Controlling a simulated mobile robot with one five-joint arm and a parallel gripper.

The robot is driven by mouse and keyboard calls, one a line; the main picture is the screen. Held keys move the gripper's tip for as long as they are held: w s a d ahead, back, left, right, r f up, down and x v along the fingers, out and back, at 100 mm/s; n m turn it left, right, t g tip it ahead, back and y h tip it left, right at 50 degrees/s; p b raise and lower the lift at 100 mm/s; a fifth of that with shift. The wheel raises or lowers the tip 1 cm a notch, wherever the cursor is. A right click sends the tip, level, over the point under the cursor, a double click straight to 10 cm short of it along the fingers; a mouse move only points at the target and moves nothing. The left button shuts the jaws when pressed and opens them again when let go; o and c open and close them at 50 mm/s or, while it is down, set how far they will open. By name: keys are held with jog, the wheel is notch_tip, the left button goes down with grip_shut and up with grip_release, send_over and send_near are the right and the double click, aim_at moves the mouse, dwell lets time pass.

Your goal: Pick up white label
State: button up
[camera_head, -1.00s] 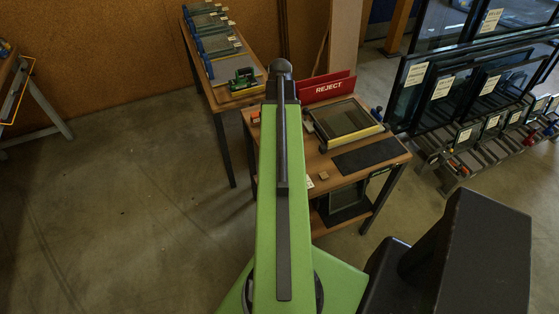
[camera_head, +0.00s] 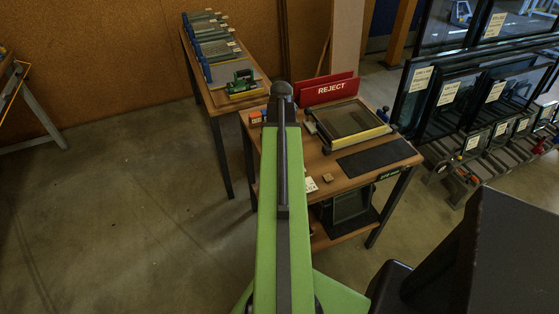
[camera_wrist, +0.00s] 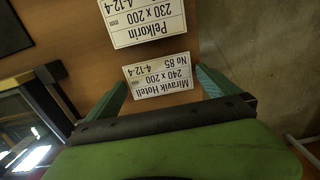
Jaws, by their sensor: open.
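Two white labels with black print lie on the brown wooden tabletop in the wrist view, their text upside down. The nearer label, "Miravik Hoteli No 85, 240 x 200" (camera_wrist: 160,76), lies between the two green fingers of my gripper (camera_wrist: 163,80), which is open. The other label, "Pelkorin 230 x 200" (camera_wrist: 145,18), lies just beyond it, partly cut off by the top edge. In the head view, white label paper (camera_head: 311,185) shows at the table's near left edge beside my arm. My gripper is hidden there behind the arm.
A longer bench (camera_head: 205,100) stands behind left. Glass racks stand at right.

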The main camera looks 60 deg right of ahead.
jog(key=shift+f, duration=0.15)
dwell(0.4)
jog(key=c, duration=1.1)
jog(key=shift+o, duration=0.2)
jog(key=shift+r+p, duration=0.35)
jog(key=shift+r, duration=0.25)
notch_tip(320, 180, up, 4)
jog(key=p, duration=0.4)
jog(key=s+d+r+p, duration=0.3)
jog(key=s+r+p, duration=0.3)
jog(key=s, duration=0.5)
jog(key=shift+d+r, duration=0.2)
jog(key=shift+d, duration=0.1)
